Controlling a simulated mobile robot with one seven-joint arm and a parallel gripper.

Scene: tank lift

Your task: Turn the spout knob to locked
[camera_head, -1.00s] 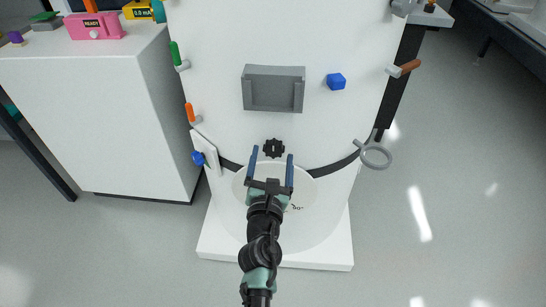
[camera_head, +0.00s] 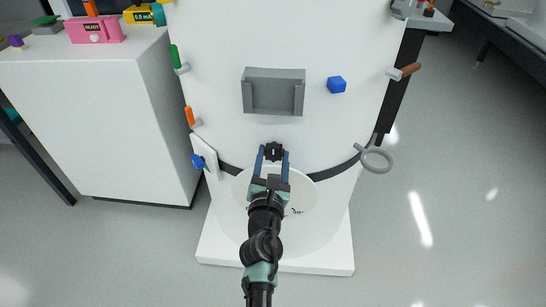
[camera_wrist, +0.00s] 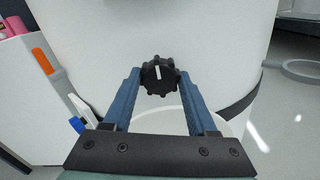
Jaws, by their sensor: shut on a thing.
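The spout knob is a black, lobed knob (camera_head: 273,151) low on the front of the white tank (camera_head: 225,110). In the wrist view the knob (camera_wrist: 160,76) has a white mark on its face, near upright and tilted slightly. My gripper (camera_head: 273,154) reaches the knob from the front, with a blue finger at its left and right sides. In the wrist view my gripper (camera_wrist: 159,84) is shut on the knob, its fingers along the knob's edges. Any lock markings around the knob cannot be made out.
A grey ring (camera_head: 376,160) sticks out at right. Green (camera_head: 175,55) and orange (camera_head: 190,115) handles line the left side. A white cabinet (camera_head: 90,120) stands at left.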

